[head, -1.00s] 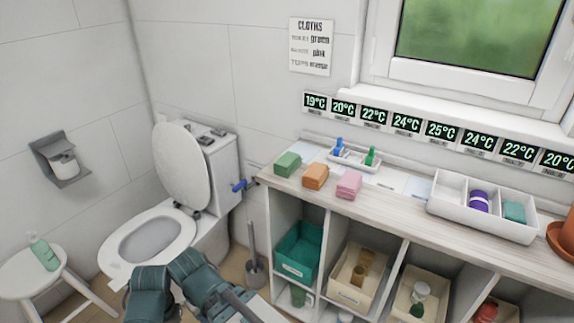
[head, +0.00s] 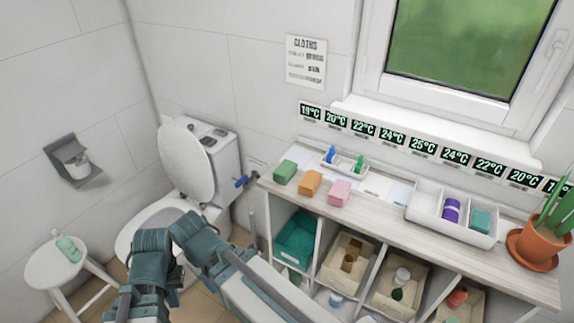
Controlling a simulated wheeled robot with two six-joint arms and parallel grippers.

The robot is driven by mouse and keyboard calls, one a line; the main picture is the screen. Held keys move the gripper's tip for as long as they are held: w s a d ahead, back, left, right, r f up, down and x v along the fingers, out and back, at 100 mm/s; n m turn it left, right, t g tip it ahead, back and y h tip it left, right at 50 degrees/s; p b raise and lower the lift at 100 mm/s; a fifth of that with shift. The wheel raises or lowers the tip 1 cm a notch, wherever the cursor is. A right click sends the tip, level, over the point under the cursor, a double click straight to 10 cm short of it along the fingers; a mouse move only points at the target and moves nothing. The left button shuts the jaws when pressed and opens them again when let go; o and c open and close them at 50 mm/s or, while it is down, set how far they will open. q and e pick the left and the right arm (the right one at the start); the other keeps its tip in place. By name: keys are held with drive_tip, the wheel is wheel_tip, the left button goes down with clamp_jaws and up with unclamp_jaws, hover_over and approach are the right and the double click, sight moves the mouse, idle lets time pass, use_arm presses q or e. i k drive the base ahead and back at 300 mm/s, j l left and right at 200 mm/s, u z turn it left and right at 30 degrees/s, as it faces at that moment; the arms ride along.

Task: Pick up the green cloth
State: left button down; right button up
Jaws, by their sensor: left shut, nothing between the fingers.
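The green cloth (head: 286,172) is a small folded block at the left end of the wooden shelf top. An orange cloth (head: 311,182) and a pink cloth (head: 340,192) lie beside it to the right. My left arm (head: 196,241) rises from the bottom edge in front of the toilet, and its forearm slants down to the right below the shelf top. The left gripper is low at the bottom edge, shut and empty, apart from the green cloth; its fingertips are hard to make out. My right gripper is not in view.
The shelf top (head: 385,212) has a white divided tray (head: 430,218) with a purple roll, a small tray (head: 345,163) with blue and green bottles, and a potted plant (head: 536,247). Bins stand below. A toilet (head: 185,160) and a stool (head: 40,268) with a bottle are at left.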

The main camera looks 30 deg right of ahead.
sight(283, 173)
drive_tip(key=i+j+z, duration=0.15)
drive_tip(key=z, duration=0.95)
drive_tip(key=i+j+z, duration=0.15)
drive_tip(key=j+z, duration=0.15)
drive_tip(key=j, duration=0.15)
drive_tip(key=i+j+z, duration=0.1)
drive_tip(key=j+z, duration=0.2)
drive_tip(key=j, duration=0.2)
drive_tip(key=j+z, duration=0.3)
drive_tip(key=j, duration=1.45)
drive_tip(key=i+z, duration=0.05)
